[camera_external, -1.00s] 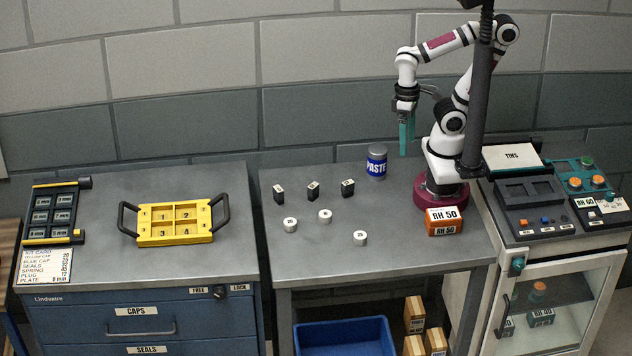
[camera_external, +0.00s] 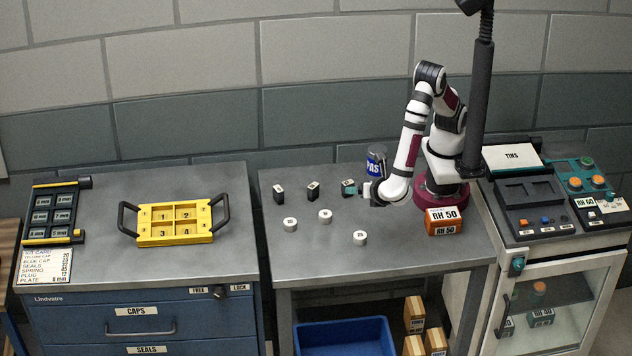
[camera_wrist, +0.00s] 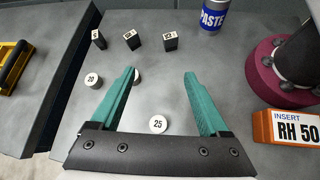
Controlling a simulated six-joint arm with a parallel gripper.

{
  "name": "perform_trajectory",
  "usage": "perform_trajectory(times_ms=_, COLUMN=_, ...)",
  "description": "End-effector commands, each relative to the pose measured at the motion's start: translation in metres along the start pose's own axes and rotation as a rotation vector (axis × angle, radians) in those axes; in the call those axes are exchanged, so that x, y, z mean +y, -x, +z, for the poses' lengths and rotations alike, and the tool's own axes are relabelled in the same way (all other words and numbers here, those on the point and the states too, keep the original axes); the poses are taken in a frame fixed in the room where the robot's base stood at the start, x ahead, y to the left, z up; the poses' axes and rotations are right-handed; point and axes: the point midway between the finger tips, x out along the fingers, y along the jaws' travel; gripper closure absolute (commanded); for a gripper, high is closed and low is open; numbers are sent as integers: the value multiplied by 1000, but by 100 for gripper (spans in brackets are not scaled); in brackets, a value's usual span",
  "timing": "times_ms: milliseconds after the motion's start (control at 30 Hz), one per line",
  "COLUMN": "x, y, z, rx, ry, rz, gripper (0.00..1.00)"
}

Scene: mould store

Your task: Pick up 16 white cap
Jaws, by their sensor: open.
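Three small white caps stand on the grey table. In the wrist view, one cap (camera_wrist: 92,80) reads 20 and a nearer cap (camera_wrist: 158,124) reads 25. The third cap (camera_wrist: 136,76) is mostly hidden behind the left finger, so its number cannot be read there; in the external view it is the middle cap (camera_external: 325,216), its marking too small to read. No cap visibly reads 16. My gripper (camera_wrist: 160,74) is open and empty, its teal fingers spread wide. In the external view my gripper (camera_external: 350,188) is behind and right of the middle cap, over the right black block.
Several black blocks (camera_external: 313,190) stand in a row behind the caps. A blue PASTE can (camera_external: 376,156) is at the back. An orange RH 50 box (camera_external: 444,222) stands by my base. The table's front left is clear. A yellow tray (camera_external: 143,238) lies on the left cabinet.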

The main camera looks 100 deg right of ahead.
Motion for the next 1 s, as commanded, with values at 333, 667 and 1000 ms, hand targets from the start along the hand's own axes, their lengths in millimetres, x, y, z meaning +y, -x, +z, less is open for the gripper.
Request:
perform_trajectory(times_ms=333, x=11, y=-2, z=-79, rx=-158, ry=416, rz=329, gripper=21)
perform_trajectory(times_ms=667, x=38, y=-77, z=-72, rx=-155, ry=411, rz=325, gripper=21)
perform_trajectory(times_ms=1000, x=55, y=-128, z=-66, rx=-153, ry=411, rz=324, gripper=21)
